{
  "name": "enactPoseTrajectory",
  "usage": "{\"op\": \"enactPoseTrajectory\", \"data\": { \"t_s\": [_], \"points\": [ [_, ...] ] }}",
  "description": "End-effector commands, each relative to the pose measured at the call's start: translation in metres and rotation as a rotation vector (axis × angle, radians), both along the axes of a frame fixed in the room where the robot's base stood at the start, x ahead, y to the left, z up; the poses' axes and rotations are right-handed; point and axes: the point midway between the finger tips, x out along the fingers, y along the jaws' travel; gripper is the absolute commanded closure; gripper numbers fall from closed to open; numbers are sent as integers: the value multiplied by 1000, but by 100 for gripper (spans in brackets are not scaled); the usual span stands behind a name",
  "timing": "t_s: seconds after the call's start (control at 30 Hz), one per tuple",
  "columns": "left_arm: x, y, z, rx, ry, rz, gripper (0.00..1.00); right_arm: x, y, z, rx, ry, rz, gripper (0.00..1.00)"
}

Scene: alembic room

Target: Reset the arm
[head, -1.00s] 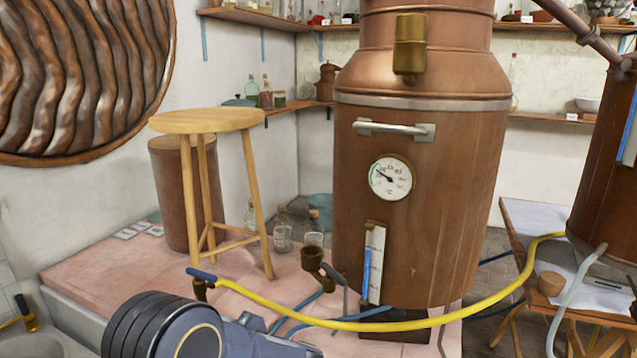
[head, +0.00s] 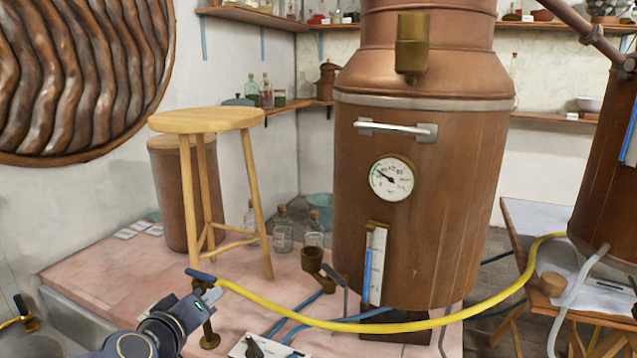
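My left gripper (head: 212,294) is at the lower left of the head view, at the end of my dark grey arm. Its pale fingertips point up and right, in front of the stem of a brass valve (head: 209,328) with a blue lever handle (head: 200,274). I cannot tell whether it touches the valve or whether the fingers are apart. Nothing is clearly seen held in it. My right gripper is out of view.
A large copper still (head: 420,230) with a dial stands at the centre. A yellow hose (head: 400,326) runs across the front. A wooden stool (head: 208,121) stands on the pink tiled platform (head: 90,262). A white plate with a black part (head: 252,347) lies low in front.

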Motion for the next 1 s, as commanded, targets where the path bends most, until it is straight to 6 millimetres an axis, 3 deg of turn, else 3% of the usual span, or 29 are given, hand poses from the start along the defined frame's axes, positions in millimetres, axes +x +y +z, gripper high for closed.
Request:
{"op": "enactPoseTrajectory", "data": {
  "t_s": [0.03, 0.2, 0.4, 0.6, 1.0],
  "points": [
    [-31, -3, 1, 5, 29, -88, 61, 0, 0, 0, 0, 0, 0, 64],
    [-123, -15, -26, 81, 200, -318, 61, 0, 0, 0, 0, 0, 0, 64],
    [-200, -12, -65, 173, 396, -423, 61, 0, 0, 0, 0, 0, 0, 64],
    [-260, -1, -97, 249, 576, -451, 61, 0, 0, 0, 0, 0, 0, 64],
    [-260, -2, 6, 247, 581, -458, 61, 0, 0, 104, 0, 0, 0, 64]
  ]
}}
